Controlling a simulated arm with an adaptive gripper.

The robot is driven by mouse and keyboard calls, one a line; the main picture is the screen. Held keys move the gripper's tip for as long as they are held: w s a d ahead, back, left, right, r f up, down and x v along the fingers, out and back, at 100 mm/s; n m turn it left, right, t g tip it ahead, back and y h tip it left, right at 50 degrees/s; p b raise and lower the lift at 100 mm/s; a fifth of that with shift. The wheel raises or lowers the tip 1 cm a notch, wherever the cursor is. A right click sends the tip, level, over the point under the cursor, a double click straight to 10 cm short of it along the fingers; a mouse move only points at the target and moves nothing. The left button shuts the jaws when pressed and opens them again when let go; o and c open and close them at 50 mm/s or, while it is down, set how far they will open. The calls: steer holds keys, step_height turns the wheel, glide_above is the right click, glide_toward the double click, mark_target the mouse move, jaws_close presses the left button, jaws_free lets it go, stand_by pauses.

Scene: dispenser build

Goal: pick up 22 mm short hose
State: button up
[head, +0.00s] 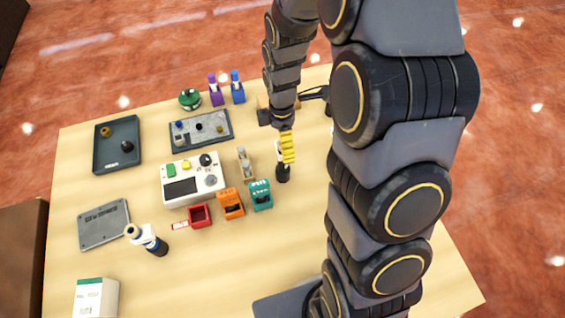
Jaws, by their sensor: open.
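A short yellow ribbed piece (288,147), which looks like the hose, is just below the end of my wrist in the picture. It overlaps a small white and black part (282,172); I cannot tell whether they touch. The hose's size cannot be read.
Near my wrist stand teal (260,195) and orange (231,204) holders and a white control box (193,179). Dark trays (101,150), a grey plate (104,224), a white-and-black part (148,240) and a white carton (96,298) lie left. The table's front middle is clear.

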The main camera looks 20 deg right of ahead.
steer(key=f, duration=0.3)
steer(key=shift+s+d+f, duration=0.1)
steer(key=shift+d+f, duration=0.1)
steer(key=shift+f, duration=0.2)
steer(key=c, duration=1.2)
